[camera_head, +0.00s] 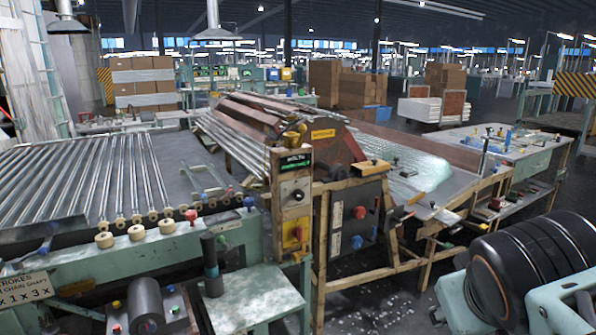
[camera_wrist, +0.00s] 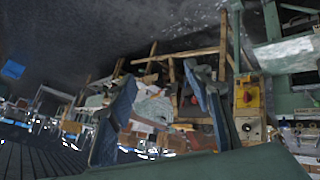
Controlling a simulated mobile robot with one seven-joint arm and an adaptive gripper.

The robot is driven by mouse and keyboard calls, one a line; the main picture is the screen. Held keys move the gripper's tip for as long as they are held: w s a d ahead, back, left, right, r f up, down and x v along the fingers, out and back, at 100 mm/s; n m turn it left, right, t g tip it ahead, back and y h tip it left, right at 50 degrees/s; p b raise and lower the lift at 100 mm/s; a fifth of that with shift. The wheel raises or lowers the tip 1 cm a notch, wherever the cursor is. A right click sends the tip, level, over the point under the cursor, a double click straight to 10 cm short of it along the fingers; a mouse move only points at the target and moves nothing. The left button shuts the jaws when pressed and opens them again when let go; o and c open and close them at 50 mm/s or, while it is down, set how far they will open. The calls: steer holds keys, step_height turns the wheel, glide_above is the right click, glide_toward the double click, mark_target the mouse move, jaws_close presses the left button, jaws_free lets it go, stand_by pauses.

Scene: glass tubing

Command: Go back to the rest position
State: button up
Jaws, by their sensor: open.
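My gripper (camera_wrist: 158,76) shows in the wrist view as two blue fingers spread well apart, with nothing between their tips. It is open and empty, and no surface touches the fingertips. Behind it the scene appears turned over, with wooden frame legs and a cluttered bench beyond the fingers. In the head view, part of my arm, black and teal, fills the lower right corner. My gripper itself is not seen there.
A roller table with glass tubes (camera_head: 115,180) lies left. A control post (camera_head: 294,200) stands mid-picture, also seen in the wrist view (camera_wrist: 247,95). A wooden-framed bench (camera_head: 415,180) is right of it. A small green table (camera_head: 255,292) stands in front.

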steer(key=s+a+f+m+g+y, duration=0.15)
steer(key=a+f+y, duration=0.3)
steer(key=a, duration=0.65)
step_height(320, 180, up, 18)
steer(key=p, duration=1.9)
steer(key=shift+s+d, duration=0.25)
steer(key=shift+d, duration=0.05)
